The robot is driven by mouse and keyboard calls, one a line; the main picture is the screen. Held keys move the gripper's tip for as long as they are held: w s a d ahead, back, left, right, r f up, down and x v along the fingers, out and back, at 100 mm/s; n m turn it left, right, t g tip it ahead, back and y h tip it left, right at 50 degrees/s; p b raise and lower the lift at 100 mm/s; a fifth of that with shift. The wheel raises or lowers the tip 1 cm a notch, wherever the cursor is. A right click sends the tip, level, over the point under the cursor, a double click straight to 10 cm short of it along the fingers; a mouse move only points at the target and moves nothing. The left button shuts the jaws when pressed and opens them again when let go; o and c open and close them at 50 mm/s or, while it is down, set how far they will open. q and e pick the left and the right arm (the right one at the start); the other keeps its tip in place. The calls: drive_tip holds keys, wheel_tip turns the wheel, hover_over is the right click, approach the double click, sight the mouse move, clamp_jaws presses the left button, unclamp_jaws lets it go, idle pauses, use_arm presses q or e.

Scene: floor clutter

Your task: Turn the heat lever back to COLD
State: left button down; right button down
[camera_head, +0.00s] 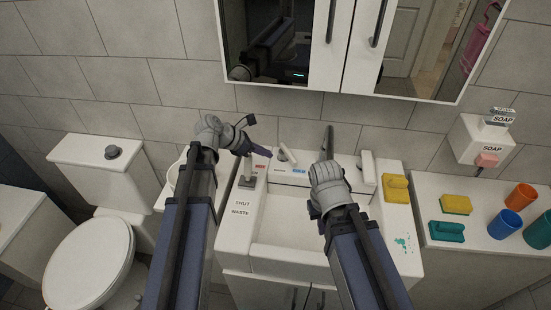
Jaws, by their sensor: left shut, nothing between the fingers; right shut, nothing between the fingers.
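The white sink (300,237) stands against the tiled wall. A pale heat lever (286,154) sits at its back ledge, between a red label (260,167) on the left and a blue label (298,171) on the right. The label print is too small to read surely. My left gripper (263,151) is shut and empty, its tip just left of the lever; I cannot tell whether they touch. My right gripper (329,131) is shut and empty, right of the lever over the back of the sink. My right wrist hides part of the ledge.
A small grey handle (248,180) stands near the SHUT and WASTE labels (242,207). A yellow item (396,188) lies on the sink's right rim. Sponges and cups (521,197) stand on the right counter. A mirrored cabinet (345,45) hangs above; a toilet (90,260) is left.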

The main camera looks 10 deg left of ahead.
sight(291, 163)
use_arm(q)
drive_tip(key=b+x, duration=0.6)
drive_tip(key=x, duration=0.3)
drive_tip(key=shift+f, duration=0.1)
drive_tip(key=shift+w+d, duration=0.1)
drive_tip(key=shift+d, duration=0.05)
drive_tip(key=shift+d, duration=0.1)
